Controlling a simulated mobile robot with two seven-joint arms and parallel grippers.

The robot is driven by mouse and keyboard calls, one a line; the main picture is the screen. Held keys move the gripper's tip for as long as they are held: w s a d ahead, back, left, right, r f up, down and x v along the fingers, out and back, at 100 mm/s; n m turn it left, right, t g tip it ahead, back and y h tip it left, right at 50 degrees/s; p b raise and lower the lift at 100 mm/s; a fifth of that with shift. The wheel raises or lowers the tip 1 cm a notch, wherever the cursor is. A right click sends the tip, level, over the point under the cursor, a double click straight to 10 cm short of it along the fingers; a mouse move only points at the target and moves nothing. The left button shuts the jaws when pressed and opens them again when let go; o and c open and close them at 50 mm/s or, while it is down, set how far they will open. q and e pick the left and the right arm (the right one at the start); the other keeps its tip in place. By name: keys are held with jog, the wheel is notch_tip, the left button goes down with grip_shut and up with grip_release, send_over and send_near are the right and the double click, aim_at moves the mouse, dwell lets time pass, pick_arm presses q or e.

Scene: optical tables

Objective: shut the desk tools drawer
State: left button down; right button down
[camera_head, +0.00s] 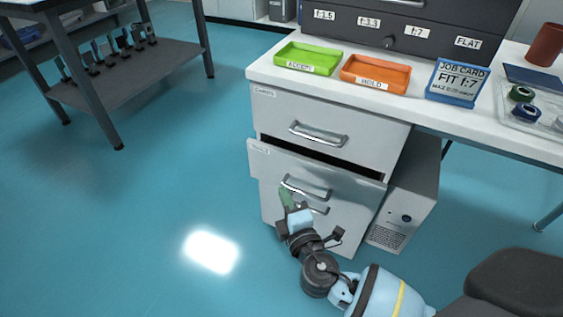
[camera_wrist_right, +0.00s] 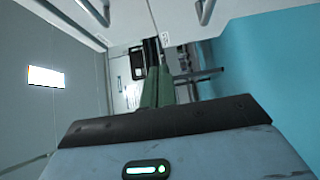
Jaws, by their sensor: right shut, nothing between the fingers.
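The desk tools drawer looks to be the middle drawer (camera_head: 262,161) of the white drawer unit. It stands partly out, with a dark gap showing along its top edge, and has a bar handle (camera_head: 305,188). My right gripper (camera_head: 286,196) is shut and empty, its green fingers in front of the drawer near the left end of that handle. I cannot tell whether they touch it. The wrist view shows the green fingers (camera_wrist_right: 157,85) together, with pale fronts and bar handles beyond. The drawer's label is too small to read. My left gripper is not in view.
The top drawer (camera_head: 375,145) above is shut. A white computer case (camera_head: 415,190) stands right of the unit. A green tray (camera_head: 308,58), an orange tray (camera_head: 376,74) and a blue job card (camera_head: 457,83) sit on the desk. The floor to the left is clear.

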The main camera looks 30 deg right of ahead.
aim_at(285, 154)
jog(key=w+d, duration=0.1)
jog(key=w, duration=0.2)
jog(key=w+d+b, duration=0.1)
jog(key=w, duration=0.2)
jog(key=w+d, duration=0.1)
jog(key=w, duration=0.3)
jog(key=shift+d+b, duration=0.15)
jog(key=shift+b, duration=0.25)
jog(key=shift+w+d, duration=0.35)
jog(key=shift+d, duration=0.15)
jog(key=shift+w+d+b, duration=0.5)
jog(key=shift+w+d, duration=0.3)
jog(key=shift+d, duration=0.2)
jog(key=shift+s+a, duration=0.1)
jog(key=shift+a, duration=0.05)
